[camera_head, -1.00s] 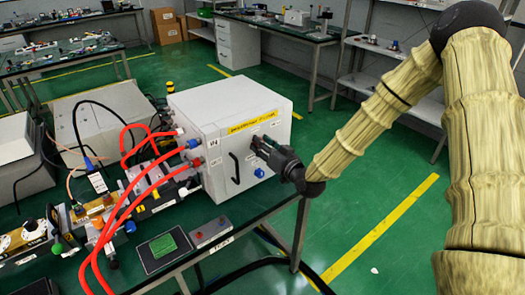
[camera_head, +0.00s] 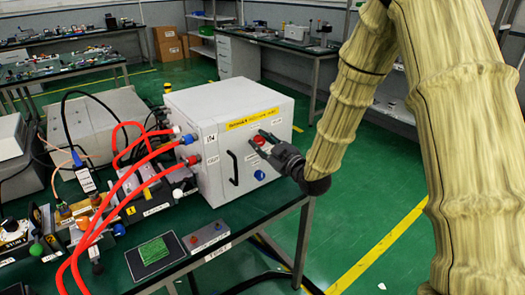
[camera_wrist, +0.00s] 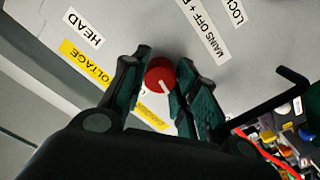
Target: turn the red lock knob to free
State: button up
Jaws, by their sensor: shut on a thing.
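The red lock knob (camera_wrist: 159,75) is round with a white mark pointing down and slightly right in the wrist view. It sits on the front of the white cabinet (camera_head: 215,165), and a bit of its red shows in the head view (camera_head: 259,140). My gripper (camera_wrist: 161,82) has one finger on each side of the knob and is shut on it. In the head view my gripper (camera_head: 262,142) reaches the cabinet front from the right. The finger contact is partly hidden.
A black handle (camera_head: 233,168) and a blue knob (camera_head: 260,174) are on the cabinet front, left of and below my gripper. Red hoses (camera_head: 118,195) run along the left side. The green floor (camera_head: 370,185) at the right is open.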

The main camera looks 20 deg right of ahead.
jog(key=shift+f+n+b, duration=0.15)
jog(key=shift+n+b, duration=0.75)
jog(key=shift+n, duration=0.2)
jog(key=o, duration=1)
jog(key=shift+s, duration=0.1)
jog(key=v, duration=1.2)
